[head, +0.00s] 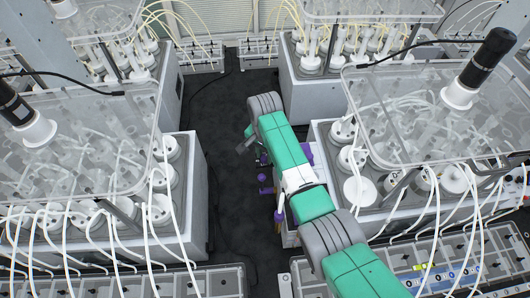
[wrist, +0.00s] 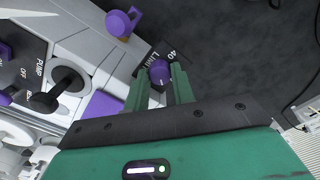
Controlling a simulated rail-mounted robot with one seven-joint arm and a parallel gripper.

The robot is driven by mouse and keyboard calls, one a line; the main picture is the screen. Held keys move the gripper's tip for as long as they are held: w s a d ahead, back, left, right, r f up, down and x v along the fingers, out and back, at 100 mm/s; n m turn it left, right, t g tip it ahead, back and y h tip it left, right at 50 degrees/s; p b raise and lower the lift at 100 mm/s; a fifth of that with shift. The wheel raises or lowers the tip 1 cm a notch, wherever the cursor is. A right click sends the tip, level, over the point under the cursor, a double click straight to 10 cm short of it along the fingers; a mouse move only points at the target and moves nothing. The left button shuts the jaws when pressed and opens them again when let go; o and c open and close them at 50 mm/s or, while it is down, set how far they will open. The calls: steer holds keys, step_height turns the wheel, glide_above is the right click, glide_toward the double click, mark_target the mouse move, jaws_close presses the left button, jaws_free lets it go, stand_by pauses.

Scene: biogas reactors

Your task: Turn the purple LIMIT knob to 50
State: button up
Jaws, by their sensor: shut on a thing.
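The purple LIMIT knob (wrist: 159,72) shows in the wrist view between the two green fingers of my gripper (wrist: 160,88). The gripper is shut on it, one finger on each side. A light pointer mark shows on the knob. Beside it is a dark label with part of the word LIMIT and the number 40; the rest of the scale is hidden by the fingers. In the head view my green arm reaches down the aisle, and the LIMIT knob and fingertips cannot be made out there.
Another purple knob (wrist: 121,23) stands above left of the LIMIT knob in the wrist view. A black PUMP switch (wrist: 68,80) and a purple block (wrist: 102,105) are to the left. Reactor benches with clear covers (head: 430,105) and tubes flank the dark aisle floor (head: 225,130).

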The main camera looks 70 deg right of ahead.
mark_target(265, 157)
steer(key=n+p, duration=0.1)
steer(key=n, duration=0.3)
steer(key=shift+r, duration=0.1)
steer(key=shift+n, duration=1.6)
steer(key=o, duration=0.7)
step_height(265, 157, up, 8)
steer(key=shift+f, duration=0.15)
